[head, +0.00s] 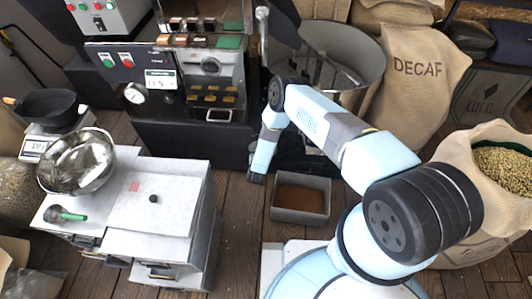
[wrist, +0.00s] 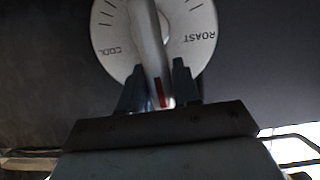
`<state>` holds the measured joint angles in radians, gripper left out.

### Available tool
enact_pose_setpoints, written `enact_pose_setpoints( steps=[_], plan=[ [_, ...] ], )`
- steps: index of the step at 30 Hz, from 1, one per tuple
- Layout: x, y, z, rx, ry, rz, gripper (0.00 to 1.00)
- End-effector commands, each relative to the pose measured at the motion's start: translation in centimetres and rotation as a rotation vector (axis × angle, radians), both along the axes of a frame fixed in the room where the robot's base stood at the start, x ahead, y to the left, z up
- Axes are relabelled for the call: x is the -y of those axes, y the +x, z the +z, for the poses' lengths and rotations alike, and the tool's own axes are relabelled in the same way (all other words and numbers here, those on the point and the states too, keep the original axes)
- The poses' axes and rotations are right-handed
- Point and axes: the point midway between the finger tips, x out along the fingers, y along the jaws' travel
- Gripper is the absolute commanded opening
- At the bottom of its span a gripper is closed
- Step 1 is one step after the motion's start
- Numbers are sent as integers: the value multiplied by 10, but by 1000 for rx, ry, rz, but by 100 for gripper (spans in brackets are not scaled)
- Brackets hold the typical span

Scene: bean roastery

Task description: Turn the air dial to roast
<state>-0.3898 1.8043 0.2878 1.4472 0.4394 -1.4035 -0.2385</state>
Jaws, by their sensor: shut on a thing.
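The air dial (wrist: 118,28) is a round white plate with tick marks in the wrist view, with COOL at its lower left and ROAST at its lower right. Its long pale bar handle (wrist: 147,38) crosses the plate, and a red mark on its near end points down in the picture, between the two words. My gripper (wrist: 159,70) is shut on this handle, one dark finger on each side. In the head view, my gripper (head: 257,178) is low in front of the dark roaster base; I cannot make out the dial there.
A grey bin (head: 300,215) with brown contents stands on the floor right of my gripper. A white cabinet (head: 150,225) with a steel bowl (head: 75,160) is at the left. Sacks, one marked DECAF (head: 410,75), stand at the right. Wooden floor (head: 240,230) is clear between cabinet and bin.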

Motion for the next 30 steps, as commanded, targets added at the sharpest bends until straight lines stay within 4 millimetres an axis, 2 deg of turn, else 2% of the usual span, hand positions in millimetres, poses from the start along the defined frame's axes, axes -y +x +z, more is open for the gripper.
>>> enact_pose_setpoints(
  steps=[1, 15, 30],
  plan=[
    [-7, -2, -1, -6, -38, 6, 0],
    [-20, -1, -7, -22, -397, -3, 0],
    [-24, -2, -11, -30, -519, -4, 0]
  ],
)
